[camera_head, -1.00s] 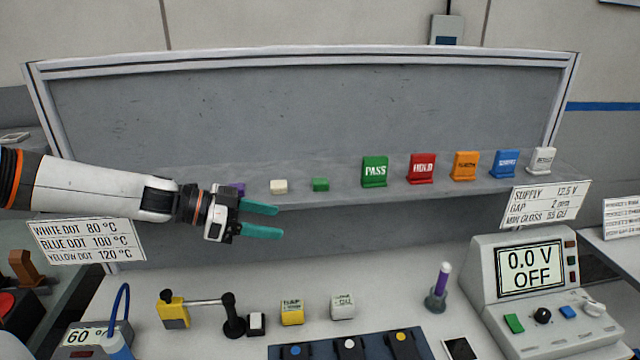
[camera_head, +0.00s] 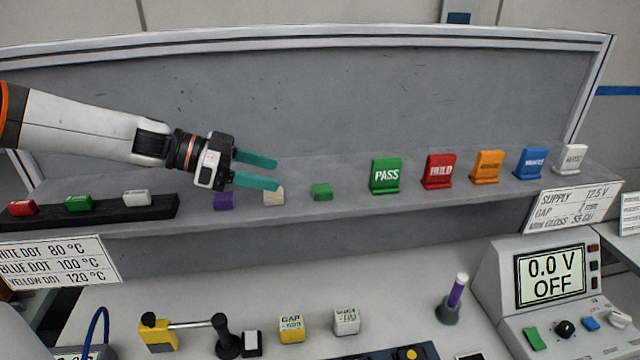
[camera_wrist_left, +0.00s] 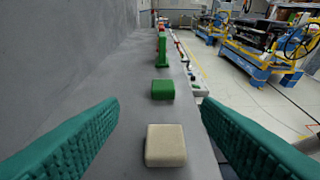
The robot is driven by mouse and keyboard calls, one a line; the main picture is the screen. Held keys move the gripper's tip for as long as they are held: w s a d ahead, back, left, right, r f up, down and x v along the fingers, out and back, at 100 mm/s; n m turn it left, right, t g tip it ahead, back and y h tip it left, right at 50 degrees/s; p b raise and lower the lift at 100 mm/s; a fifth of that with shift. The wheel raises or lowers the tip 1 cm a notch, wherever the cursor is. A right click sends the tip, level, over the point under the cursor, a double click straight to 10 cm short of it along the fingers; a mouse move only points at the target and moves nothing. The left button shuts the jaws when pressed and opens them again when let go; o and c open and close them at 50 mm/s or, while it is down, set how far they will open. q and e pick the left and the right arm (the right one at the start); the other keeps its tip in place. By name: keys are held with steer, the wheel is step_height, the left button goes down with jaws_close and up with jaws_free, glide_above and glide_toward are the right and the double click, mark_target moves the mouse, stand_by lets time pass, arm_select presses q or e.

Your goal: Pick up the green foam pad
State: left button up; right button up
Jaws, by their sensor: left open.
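The green foam pad (camera_head: 321,191) is a small green block on the shelf, between the cream pad (camera_head: 273,196) and the green PASS stand. My left gripper (camera_head: 277,173) is open and empty, left of the green pad and above the shelf, its fingertips over the cream pad. In the left wrist view the cream pad (camera_wrist_left: 166,145) lies near, between the two teal fingers (camera_wrist_left: 160,115), and the green pad (camera_wrist_left: 163,89) lies just beyond it, in line. No finger visibly touches the green pad. My right gripper is not in view.
A purple pad (camera_head: 224,201) sits under the gripper's wrist. The green PASS stand (camera_head: 386,176), red HOLD stand (camera_head: 439,171) and more coloured stands line the shelf to the right. A dark rack (camera_head: 100,211) with coloured blocks lies at left. The back panel (camera_head: 330,100) rises behind.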

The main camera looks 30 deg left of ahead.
mark_target(322, 187)
arm_select(q)
steer(key=x, duration=0.4)
steer(key=shift+s+d+r+p, duration=0.1)
steer(key=shift+s+d+p, duration=0.2)
steer(key=shift+d, duration=0.05)
steer(key=shift+w+d+f, duration=0.3)
steer(key=shift+w, duration=0.15)
steer(key=shift+w+d+f, duration=0.1)
steer(key=shift+w+d, duration=0.1)
steer(key=shift+d, duration=0.05)
steer(key=shift+w+d+f+p, duration=0.15)
steer(key=shift+d+p, duration=0.15)
steer(key=shift+p, duration=0.15)
steer(key=x, duration=0.3)
steer(key=shift+p, duration=0.4)
steer(key=shift+w+d+f, duration=0.15)
steer(key=shift+w+d, duration=0.1)
steer(key=shift+w, duration=0.1)
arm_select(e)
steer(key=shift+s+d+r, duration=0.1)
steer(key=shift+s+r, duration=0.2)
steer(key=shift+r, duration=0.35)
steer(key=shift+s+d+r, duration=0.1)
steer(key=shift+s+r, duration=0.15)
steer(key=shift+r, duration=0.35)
